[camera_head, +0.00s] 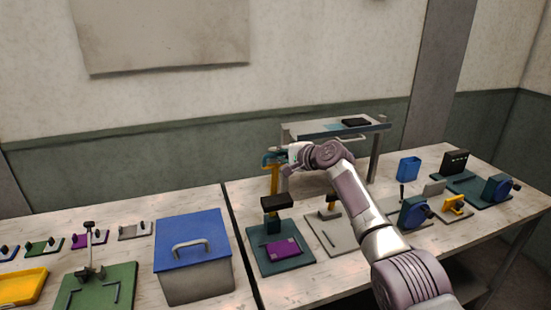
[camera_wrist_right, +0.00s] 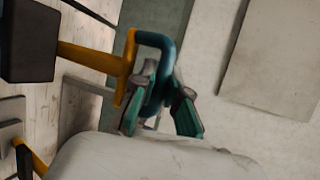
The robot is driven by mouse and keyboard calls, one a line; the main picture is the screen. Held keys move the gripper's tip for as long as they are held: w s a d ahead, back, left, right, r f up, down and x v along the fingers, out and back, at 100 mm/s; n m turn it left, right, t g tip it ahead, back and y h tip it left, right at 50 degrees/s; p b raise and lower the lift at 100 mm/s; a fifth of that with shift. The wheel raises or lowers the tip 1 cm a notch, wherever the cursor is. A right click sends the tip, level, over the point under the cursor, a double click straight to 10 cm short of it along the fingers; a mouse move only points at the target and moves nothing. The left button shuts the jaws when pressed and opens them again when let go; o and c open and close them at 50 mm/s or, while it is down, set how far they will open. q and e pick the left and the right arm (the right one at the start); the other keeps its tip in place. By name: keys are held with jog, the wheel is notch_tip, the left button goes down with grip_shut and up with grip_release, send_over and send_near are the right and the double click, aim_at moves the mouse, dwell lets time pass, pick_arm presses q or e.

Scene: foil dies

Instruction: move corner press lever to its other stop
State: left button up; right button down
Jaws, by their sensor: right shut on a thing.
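A press with a dark teal base (camera_head: 265,262), a black head block (camera_head: 277,203) and a yellow upright (camera_head: 275,180) stands on the right table. A purple die (camera_head: 282,249) lies on its base. At its top is a teal loop-shaped lever (camera_head: 268,157). My right gripper (camera_head: 284,159) is shut on this lever. In the right wrist view the teal lever loop (camera_wrist_right: 154,40) meets the yellow upright (camera_wrist_right: 90,57), and my right gripper (camera_wrist_right: 163,112) closes around its lower part. The black block (camera_wrist_right: 28,42) shows at left. My left gripper is out of view.
A second press on a grey plate (camera_head: 318,236) stands to the right, partly behind my right arm. A raised shelf (camera_head: 300,132) stands behind. A blue-lidded box (camera_head: 190,230) is at left.

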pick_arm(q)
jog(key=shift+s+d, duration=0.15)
pick_arm(e)
jog(key=shift+w+r, duration=0.1)
jog(key=shift+r, duration=0.2)
jog(key=c, duration=1.5)
grip_release()
jog(key=shift+o, duration=1.4)
jog(key=shift+w+a+f, duration=0.1)
jog(key=shift+o, duration=0.2)
jog(key=shift+w+f, duration=0.1)
jog(key=shift+f, duration=0.05)
jog(key=v, duration=1.2)
jog(key=shift+a, duration=0.1)
